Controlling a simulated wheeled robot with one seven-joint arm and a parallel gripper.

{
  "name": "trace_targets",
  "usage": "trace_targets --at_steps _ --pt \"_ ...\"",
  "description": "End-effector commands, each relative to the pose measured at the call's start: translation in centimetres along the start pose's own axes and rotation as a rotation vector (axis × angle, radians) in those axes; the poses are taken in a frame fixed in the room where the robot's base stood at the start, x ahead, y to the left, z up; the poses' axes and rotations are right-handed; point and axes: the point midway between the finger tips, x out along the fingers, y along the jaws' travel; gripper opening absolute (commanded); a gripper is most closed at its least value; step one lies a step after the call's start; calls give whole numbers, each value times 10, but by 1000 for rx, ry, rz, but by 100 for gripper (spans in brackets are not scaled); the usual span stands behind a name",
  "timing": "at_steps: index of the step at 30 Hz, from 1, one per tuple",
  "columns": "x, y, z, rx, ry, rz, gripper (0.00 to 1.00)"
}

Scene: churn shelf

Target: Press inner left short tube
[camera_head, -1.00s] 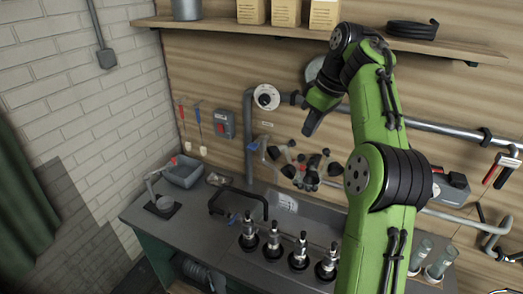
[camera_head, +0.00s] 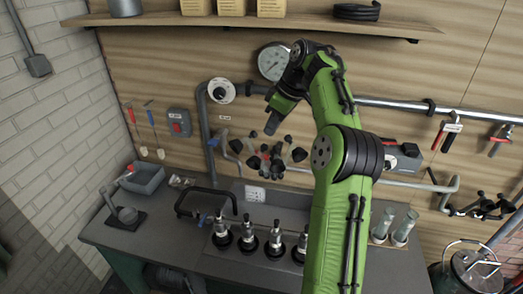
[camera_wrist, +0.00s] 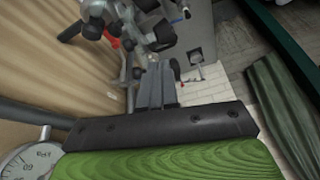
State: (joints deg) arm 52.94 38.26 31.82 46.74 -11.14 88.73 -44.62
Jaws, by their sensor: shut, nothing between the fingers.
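A row of several short upright metal tubes with black bases stands on the grey bench in the head view. The inner left short tube (camera_head: 249,236) is second from the left, beside the outer left one (camera_head: 222,230). My gripper (camera_head: 272,123) is raised well above and behind the row, close to the wood wall, and touches none of the tubes. In the wrist view my gripper (camera_wrist: 157,82) shows as two grey fingers, shut and empty. The tubes cannot be made out in the wrist view.
A black bent handle (camera_head: 207,193) stands left of the tubes. A cluster of dark knobs (camera_head: 266,160) is on the wall below my gripper. Glass tubes (camera_head: 404,226) stand at the right.

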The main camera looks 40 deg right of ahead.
Motion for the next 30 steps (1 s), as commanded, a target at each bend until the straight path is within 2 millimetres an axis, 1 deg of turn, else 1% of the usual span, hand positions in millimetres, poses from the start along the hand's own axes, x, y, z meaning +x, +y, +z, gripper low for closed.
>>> trace_targets --at_steps 1,6,9,12,15,18,30 --pt "11 -1 1 1 -4 -4 0" --pt "49 -1 0 -1 -3 -4 0" --pt "68 -2 3 1 -3 -3 0" --pt "82 -3 5 1 -2 -2 0" --pt "89 -3 6 1 -1 0 0" --pt "92 -3 6 1 0 1 0" --pt "94 -5 7 -4 0 10 0"
